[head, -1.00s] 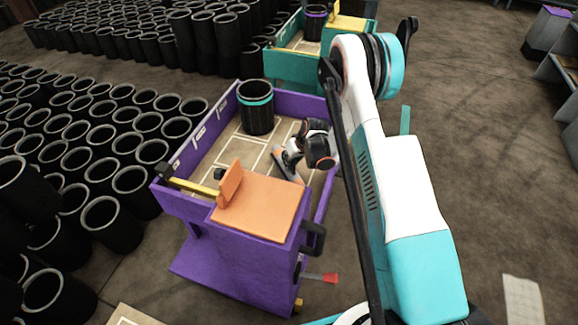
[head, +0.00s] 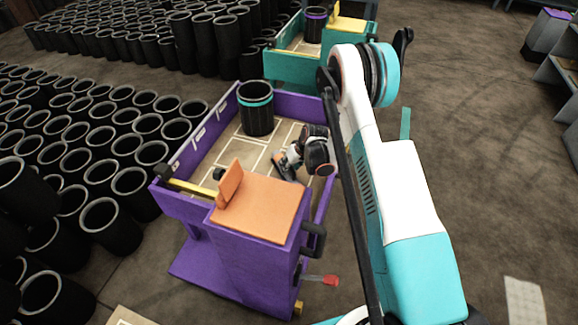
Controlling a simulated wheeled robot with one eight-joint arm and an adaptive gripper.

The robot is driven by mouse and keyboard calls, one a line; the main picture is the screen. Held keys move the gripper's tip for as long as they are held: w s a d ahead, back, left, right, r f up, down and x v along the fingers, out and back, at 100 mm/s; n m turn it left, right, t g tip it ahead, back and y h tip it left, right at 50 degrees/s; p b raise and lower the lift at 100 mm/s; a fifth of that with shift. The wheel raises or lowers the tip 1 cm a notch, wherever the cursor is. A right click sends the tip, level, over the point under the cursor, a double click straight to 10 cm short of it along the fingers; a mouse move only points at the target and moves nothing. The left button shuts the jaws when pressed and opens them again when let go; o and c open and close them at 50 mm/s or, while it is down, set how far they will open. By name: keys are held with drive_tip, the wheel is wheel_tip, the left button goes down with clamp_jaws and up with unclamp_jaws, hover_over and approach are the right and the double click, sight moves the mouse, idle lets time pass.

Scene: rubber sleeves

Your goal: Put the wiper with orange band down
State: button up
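My gripper (head: 291,157) reaches down over the right side of the purple cart's tray (head: 236,147). It is small and partly hidden by my own wrist. A small dark grey piece with a bit of orange (head: 284,167) is at the gripper's tip, low over the tray floor or touching it. It looks like the wiper with the orange band, but it is too small to be sure. I cannot tell whether my fingers are closed on it.
A black sleeve with a teal band (head: 256,110) stands upright in the tray's far part. The cart has an orange top (head: 256,210) at its near end. Many black sleeves (head: 75,165) stand at the left. A teal cart (head: 293,68) is behind.

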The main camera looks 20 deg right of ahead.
drive_tip(key=s+r+h+p, duration=0.1)
drive_tip(key=s+r, duration=0.4)
drive_tip(key=r, duration=0.8)
drive_tip(key=s+r+m+t+p, duration=0.15)
drive_tip(key=s+r, duration=0.35)
drive_tip(key=r, duration=0.8)
drive_tip(key=s+r+n+h+p, duration=0.15)
drive_tip(key=s+r, duration=0.25)
drive_tip(key=r, duration=0.9)
drive_tip(key=s+r+m+t, duration=0.1)
drive_tip(key=s+r, duration=0.3)
drive_tip(key=s, duration=0.7)
drive_tip(key=s+r, duration=0.4)
drive_tip(key=s, duration=0.8)
drive_tip(key=shift+r+m+t, duration=0.15)
drive_tip(key=shift+m+t, duration=0.2)
drive_tip(key=shift+m, duration=0.05)
drive_tip(key=shift+h, duration=0.25)
